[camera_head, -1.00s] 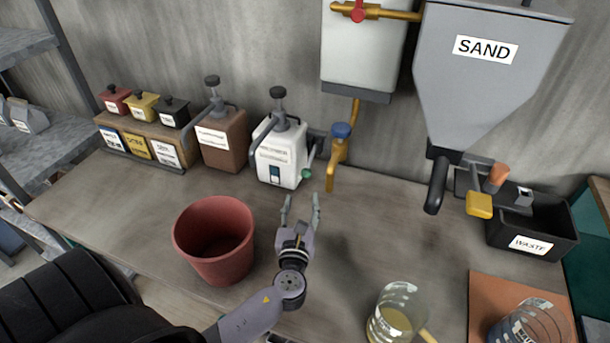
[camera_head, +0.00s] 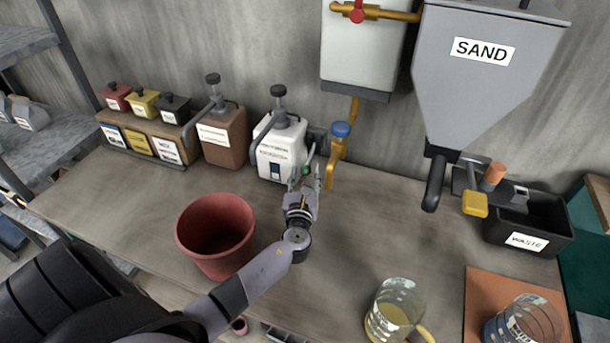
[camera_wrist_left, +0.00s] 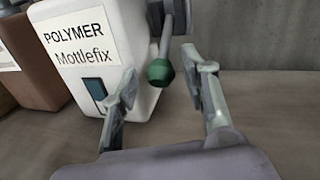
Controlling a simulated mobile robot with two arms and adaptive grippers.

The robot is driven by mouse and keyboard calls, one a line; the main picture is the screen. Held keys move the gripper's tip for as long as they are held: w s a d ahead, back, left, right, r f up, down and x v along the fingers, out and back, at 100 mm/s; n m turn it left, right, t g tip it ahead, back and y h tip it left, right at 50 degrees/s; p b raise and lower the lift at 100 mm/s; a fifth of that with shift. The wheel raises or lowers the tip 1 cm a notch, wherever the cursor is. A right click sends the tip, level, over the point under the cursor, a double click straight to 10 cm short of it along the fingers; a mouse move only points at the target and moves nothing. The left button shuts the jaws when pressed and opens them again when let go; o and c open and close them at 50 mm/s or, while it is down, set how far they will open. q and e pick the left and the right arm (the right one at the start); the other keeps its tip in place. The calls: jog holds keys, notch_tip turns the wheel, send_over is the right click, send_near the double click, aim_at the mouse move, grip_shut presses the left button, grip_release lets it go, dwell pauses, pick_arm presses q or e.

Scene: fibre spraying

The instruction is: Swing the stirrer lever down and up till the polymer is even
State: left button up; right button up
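The white polymer dispenser (camera_head: 281,150) stands at the back of the bench, with a pump on top. In the left wrist view the dispenser (camera_wrist_left: 92,60) reads POLYMER Mottlefix and has a dark window on its front. The stirrer lever with its green knob (camera_wrist_left: 160,71) hangs on the dispenser's right side. My left gripper (camera_head: 306,178) is in front of the dispenser. In the wrist view the left gripper (camera_wrist_left: 162,88) is open, its fingers on either side of the knob with gaps to it. My right gripper is not in view.
A red bucket (camera_head: 217,238) stands left of my left arm. A brown dispenser (camera_head: 222,137) is left of the polymer one. A glass jug (camera_head: 394,312) stands at the front. The bench middle right is clear.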

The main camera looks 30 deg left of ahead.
pick_arm(q)
grip_shut()
dwell(0.6)
